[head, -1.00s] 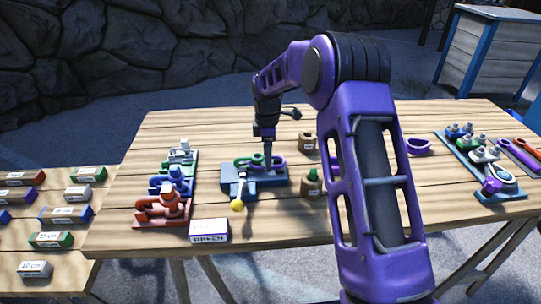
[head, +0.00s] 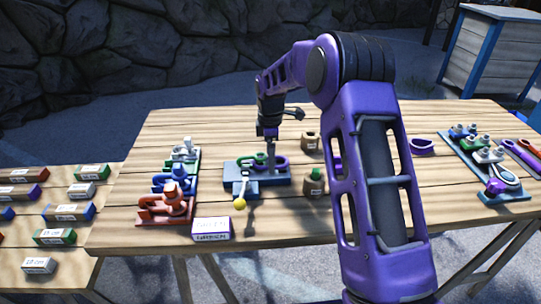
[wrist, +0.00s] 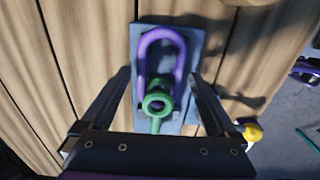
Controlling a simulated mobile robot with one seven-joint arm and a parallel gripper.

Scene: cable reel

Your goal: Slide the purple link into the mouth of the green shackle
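The green shackle (head: 248,161) is on a blue base block (head: 230,174) near the middle of the table. The purple link (head: 280,162) lies beside it on the right, over the same block. In the wrist view the link (wrist: 162,35) is a long oval, and its near end meets the round green shackle (wrist: 157,103). They overlap there, but I cannot tell how deep the link sits in the mouth. My gripper (head: 271,165) points down over the block. In the wrist view my gripper (wrist: 160,80) has its fingers apart on either side of the link, with gaps.
A yellow ball-ended lever (head: 239,204) sticks out at the block's front. A white-topped purple box (head: 211,229) stands in front. A tool board (head: 490,165) lies far right.

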